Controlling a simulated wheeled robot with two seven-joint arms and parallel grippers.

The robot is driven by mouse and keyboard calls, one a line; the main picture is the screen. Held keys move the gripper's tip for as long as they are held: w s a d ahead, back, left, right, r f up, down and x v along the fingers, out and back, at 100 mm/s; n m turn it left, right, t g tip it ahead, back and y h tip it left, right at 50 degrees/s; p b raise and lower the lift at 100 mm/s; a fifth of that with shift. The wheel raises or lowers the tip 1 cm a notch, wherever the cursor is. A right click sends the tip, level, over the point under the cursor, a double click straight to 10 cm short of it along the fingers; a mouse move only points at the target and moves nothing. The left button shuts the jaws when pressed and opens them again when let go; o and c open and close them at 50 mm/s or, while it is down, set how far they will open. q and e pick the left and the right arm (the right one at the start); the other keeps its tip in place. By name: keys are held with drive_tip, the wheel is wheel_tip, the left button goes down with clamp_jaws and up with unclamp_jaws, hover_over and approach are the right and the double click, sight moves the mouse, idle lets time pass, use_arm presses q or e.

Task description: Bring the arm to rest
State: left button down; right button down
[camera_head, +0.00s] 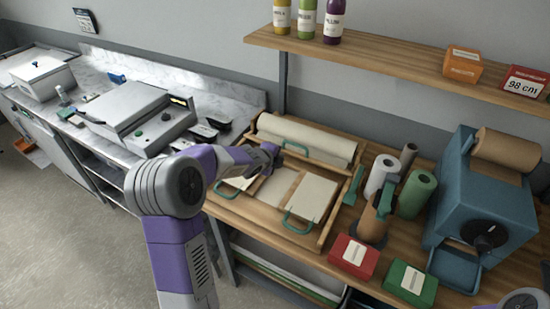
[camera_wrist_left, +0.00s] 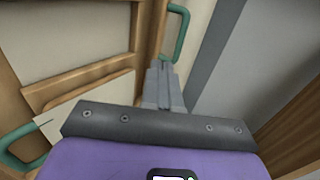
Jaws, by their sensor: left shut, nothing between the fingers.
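My left arm (camera_head: 181,200) comes in from the bottom left of the head view, purple and grey, bent at the elbow. Its gripper (camera_head: 274,152) is over the left back part of the wooden tray (camera_head: 325,236), near the rolled cream sheet. In the left wrist view the two grey fingers (camera_wrist_left: 163,85) are together with nothing between them. A green handle (camera_wrist_left: 180,35) shows just beyond the fingertips; I cannot tell whether they touch it. My right gripper is not seen.
The wooden tray holds cream sheets with green handles. To its right stand paper rolls (camera_head: 418,192), a red box (camera_head: 353,256), a green box (camera_head: 410,283) and a blue dispenser (camera_head: 483,215). A wooden shelf (camera_head: 400,60) runs above.

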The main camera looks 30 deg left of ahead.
use_arm(q)
drive_tip(key=shift+v, duration=0.85)
